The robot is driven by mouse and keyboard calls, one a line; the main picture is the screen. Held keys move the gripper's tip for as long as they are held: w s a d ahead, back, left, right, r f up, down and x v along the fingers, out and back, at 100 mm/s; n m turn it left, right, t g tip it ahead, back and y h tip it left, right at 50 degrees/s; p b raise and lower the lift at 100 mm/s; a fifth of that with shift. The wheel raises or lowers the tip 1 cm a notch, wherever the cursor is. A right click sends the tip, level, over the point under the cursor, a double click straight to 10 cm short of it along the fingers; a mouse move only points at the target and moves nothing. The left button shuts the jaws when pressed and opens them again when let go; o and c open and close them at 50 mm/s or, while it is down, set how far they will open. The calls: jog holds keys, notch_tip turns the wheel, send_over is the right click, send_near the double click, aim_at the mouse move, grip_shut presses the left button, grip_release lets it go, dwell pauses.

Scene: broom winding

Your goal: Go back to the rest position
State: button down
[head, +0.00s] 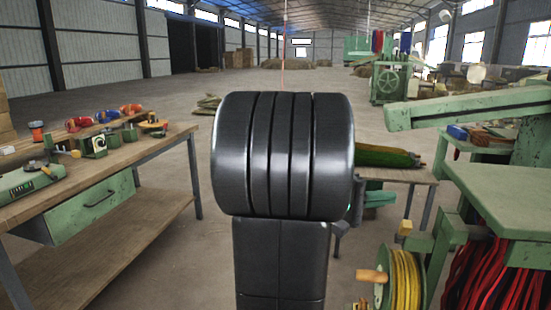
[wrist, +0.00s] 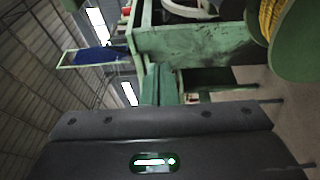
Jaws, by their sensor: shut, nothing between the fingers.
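My gripper (wrist: 160,125) shows as a dark grey block with bolts and a small lit window along the bottom of the wrist view. It is shut, with nothing seen in it. In the head view my own dark arm link fills the middle and hides my gripper. A green broom-winding machine (head: 490,185) stands at the right of the head view. Its green frame also shows at the top of the wrist view (wrist: 190,45), apart from my gripper.
A wooden workbench (head: 105,165) with tools and spools stands at the left. A yellow wire spool (head: 405,280) and red bristles (head: 495,275) are at the lower right. A small table (head: 400,175) carries a green bundle (head: 385,156). Open floor (head: 170,85) lies at the back left.

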jog(key=f+n+p, duration=0.1)
jog(key=p, duration=0.3)
jog(key=f+n+y+p, duration=0.1)
jog(key=n+p, duration=0.1)
jog(key=p, duration=0.3)
jog(key=d+f+n+g+p, duration=0.1)
jog(key=n+p, duration=0.1)
jog(key=p, duration=0.2)
jog(key=shift+s+d+y+p, duration=0.1)
jog(key=shift+s+y+p, duration=0.1)
jog(key=shift+y+p, duration=0.2)
dwell(0.4)
